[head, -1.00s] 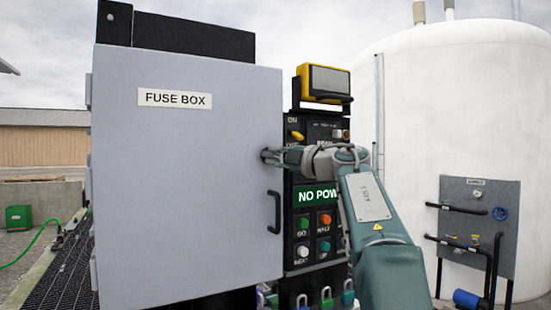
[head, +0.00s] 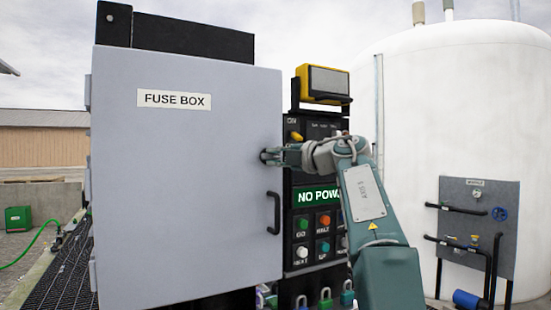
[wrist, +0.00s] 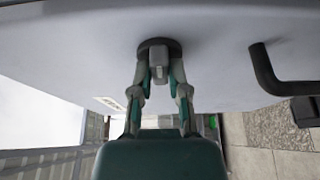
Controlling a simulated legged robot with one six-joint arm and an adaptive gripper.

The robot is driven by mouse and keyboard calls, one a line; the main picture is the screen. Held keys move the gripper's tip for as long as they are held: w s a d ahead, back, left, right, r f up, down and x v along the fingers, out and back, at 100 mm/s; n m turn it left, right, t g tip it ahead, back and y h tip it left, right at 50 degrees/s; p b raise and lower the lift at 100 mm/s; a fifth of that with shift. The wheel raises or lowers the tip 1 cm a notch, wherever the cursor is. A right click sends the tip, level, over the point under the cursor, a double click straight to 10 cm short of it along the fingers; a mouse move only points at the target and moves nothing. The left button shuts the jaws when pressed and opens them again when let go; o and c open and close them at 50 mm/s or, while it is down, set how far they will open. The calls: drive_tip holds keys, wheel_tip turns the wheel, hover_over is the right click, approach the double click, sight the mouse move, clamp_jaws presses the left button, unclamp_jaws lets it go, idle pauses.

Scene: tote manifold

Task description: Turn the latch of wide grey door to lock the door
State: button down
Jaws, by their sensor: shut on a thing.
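The wide grey door (head: 185,210) with the FUSE BOX label is shut and flat across the front of the box. Its latch is a dark round base with a small grey knob (wrist: 158,60) in the wrist view, near the door's right edge in the head view. My gripper (head: 268,156) is at the latch; in the wrist view (wrist: 160,75) its two fingers are closed on either side of the knob. In the head view the fingers mostly hide the latch. The black door handle (head: 275,212) is below the latch, apart from my gripper.
A control panel (head: 316,220) with buttons and a NO POWER sign stands right of the door, behind my arm. A yellow device (head: 322,83) sits above it. Padlocks (head: 325,300) hang below. A white tank (head: 460,110) and pipe panel (head: 480,215) are at the right.

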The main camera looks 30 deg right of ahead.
drive_tip(key=c, duration=0.6)
unclamp_jaws()
drive_tip(key=shift+w+f, duration=0.15)
drive_tip(key=shift+f, duration=0.15)
drive_tip(key=shift+a+r, duration=0.1)
drive_tip(key=v, duration=1.2)
